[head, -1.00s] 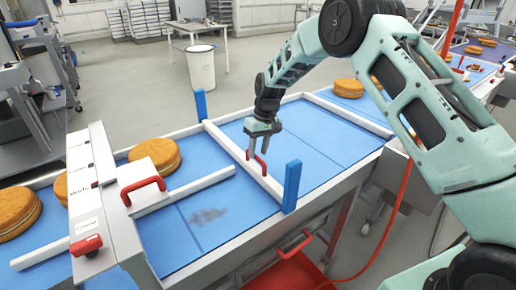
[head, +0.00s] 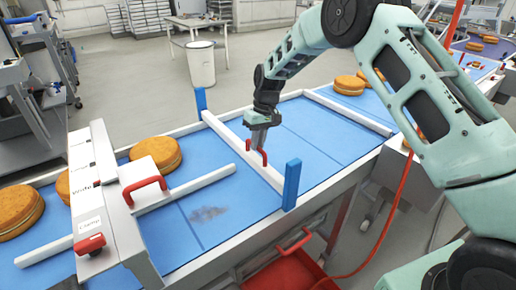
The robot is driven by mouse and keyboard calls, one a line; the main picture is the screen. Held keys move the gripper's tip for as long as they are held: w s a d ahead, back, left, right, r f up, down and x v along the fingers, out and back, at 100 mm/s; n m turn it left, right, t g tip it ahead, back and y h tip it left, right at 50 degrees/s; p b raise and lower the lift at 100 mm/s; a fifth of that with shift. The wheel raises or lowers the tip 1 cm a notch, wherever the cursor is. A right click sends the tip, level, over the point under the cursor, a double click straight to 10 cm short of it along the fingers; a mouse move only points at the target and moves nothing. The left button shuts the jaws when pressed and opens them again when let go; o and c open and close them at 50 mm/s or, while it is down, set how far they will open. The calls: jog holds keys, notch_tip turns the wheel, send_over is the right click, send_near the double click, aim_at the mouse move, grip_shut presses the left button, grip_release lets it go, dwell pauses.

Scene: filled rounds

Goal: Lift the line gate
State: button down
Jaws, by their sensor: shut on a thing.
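The line gate (head: 222,132) is a white bar lying across the blue conveyor belt, between two blue posts (head: 201,99) and (head: 291,185). A small red handle (head: 263,157) stands up from the middle of the bar. My gripper (head: 259,148) points down at the handle and is shut on it. The fingers hide part of the handle. The bar looks level and seated low between the posts.
Several filled rounds (head: 155,153) sit on the belt at the left, by a white labelled guide (head: 108,185) with red handles. More rounds (head: 348,85) lie beyond the gate on the right. A red bin (head: 283,272) stands below the front edge.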

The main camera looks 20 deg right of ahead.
notch_tip(320, 180, up, 8)
jog(key=shift+f+p, duration=0.15)
jog(key=shift+p, duration=0.65)
jog(key=c, duration=1.4)
grip_release()
jog(key=shift+f, duration=0.1)
jog(key=w+d+r+b, duration=0.1)
jog(key=d+r+b, duration=0.2)
jog(key=r, duration=1.4)
jog(key=shift+d+b, duration=0.15)
jog(key=shift+b, duration=0.45)
